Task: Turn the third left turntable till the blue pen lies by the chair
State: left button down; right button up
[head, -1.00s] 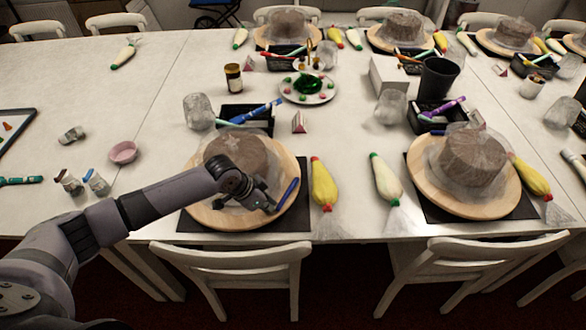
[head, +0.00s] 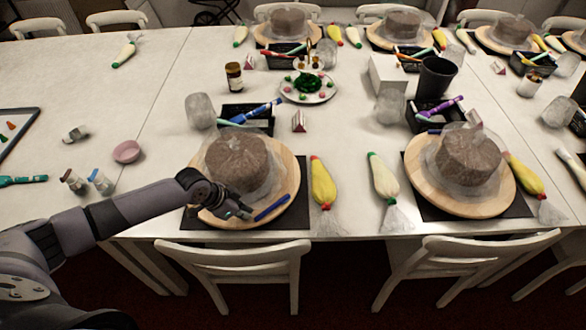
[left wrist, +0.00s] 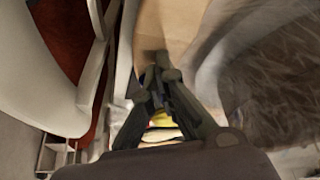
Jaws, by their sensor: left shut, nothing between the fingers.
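The turntable (head: 290,183) is a round wooden board on a dark mat at the table's near edge. A brown cake (head: 236,160) in clear wrap stands on it. The blue pen (head: 271,208) lies slanted on the board's front right edge. A white chair (head: 235,262) stands below it at the table's front. My left gripper (head: 244,212) is shut and empty at the board's front, just left of the pen; I cannot tell whether it touches the pen. In the left wrist view the closed fingers (left wrist: 160,76) are over the board's edge (left wrist: 170,25). My right gripper is out of view.
Right of the board lie a yellow piping bag (head: 322,183) and a white one (head: 383,178). A black tray (head: 248,122) with pens and a wrapped clear cup (head: 199,111) stand behind it. Another turntable (head: 500,195) with cake is on the right.

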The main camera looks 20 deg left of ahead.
aim_at(234, 218)
pick_arm(q)
jog(key=a, duration=0.1)
jog(key=s+a, duration=0.1)
jog(key=a, duration=0.2)
jog(key=shift+s+a, duration=0.3)
jog(key=shift+s, duration=0.1)
notch_tip(234, 218, up, 3)
jog(key=p, duration=0.3)
jog(key=shift+d, duration=0.1)
